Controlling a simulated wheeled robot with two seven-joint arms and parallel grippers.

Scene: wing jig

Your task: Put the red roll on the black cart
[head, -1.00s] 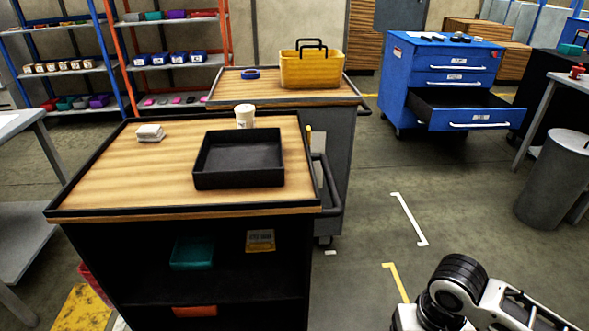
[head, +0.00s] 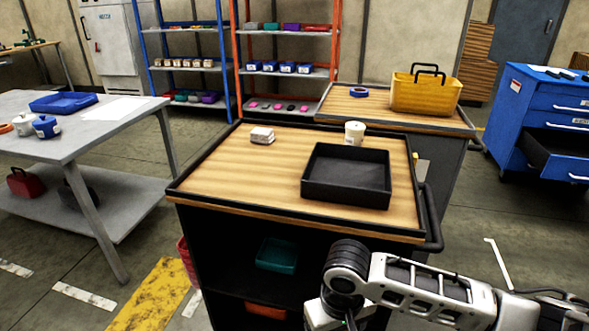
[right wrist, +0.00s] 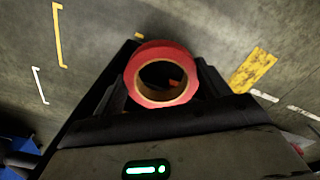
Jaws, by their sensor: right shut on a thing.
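The red roll (right wrist: 161,58) shows in the right wrist view, with its tan core facing the camera. My right gripper (right wrist: 163,85) is shut on it, with a dark finger on each side. In the head view my right arm is low at the front, and the roll and fingertips are out of frame. The black cart (head: 212,204) stands in front of me with a wooden top. On that top are a black tray (head: 345,192), a white cup (head: 354,133) and a stack of white pieces (head: 262,136). My left gripper is not in view.
The cart's left and front-left top is bare. A second cart (head: 465,125) behind holds a yellow basket (head: 426,95) and a blue ring (head: 358,91). A grey table (head: 95,140) stands left. A blue drawer cabinet (head: 520,100) with an open drawer stands right.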

